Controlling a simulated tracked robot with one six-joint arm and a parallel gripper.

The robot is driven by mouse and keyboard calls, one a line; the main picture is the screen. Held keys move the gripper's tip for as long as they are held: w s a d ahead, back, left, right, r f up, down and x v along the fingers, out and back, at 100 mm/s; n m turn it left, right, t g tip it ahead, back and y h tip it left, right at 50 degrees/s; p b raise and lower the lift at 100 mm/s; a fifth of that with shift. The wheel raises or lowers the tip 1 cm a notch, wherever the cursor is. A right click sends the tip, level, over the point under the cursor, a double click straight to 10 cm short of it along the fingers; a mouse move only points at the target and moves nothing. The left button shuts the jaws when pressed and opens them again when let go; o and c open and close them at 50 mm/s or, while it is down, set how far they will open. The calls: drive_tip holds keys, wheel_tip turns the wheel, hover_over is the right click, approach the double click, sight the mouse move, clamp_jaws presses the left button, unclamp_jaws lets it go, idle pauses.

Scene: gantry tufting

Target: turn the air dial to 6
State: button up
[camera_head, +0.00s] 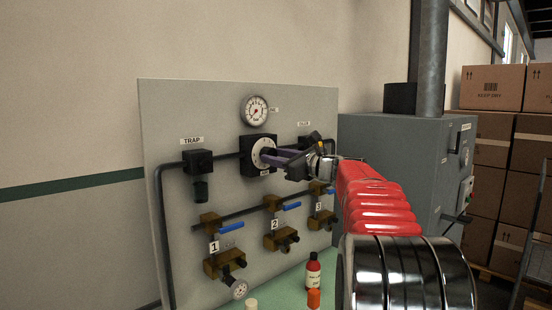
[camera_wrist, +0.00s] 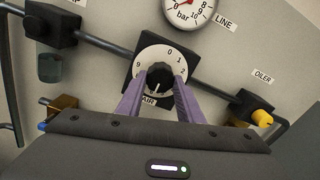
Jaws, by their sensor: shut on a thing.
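The air dial is a white numbered disc (camera_wrist: 150,55) on a black square housing, with a black knob (camera_wrist: 160,77) at its centre. It also shows in the head view (camera_head: 260,146). In the wrist view 9, 0, 1 and 2 are readable around the top; the lower numbers are hidden. A white mark on the knob points down, toward the AIR label (camera_wrist: 149,101). My gripper (camera_wrist: 157,90) is shut on the knob, one purple finger on each side. In the head view it (camera_head: 273,156) reaches the dial from the right.
A round LINE pressure gauge (camera_head: 256,110) sits above the dial. The trap (camera_head: 198,162) is to the left, the oiler (camera_wrist: 252,108) close to the right. Blue-handled valves (camera_head: 287,207) are below.

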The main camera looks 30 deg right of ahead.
drive_tip(key=o, duration=1.1)
drive_tip(key=shift+c, duration=0.2)
drive_tip(key=s+d, duration=0.2)
drive_tip(key=s, duration=1.1)
drive_tip(key=shift+s, duration=0.35)
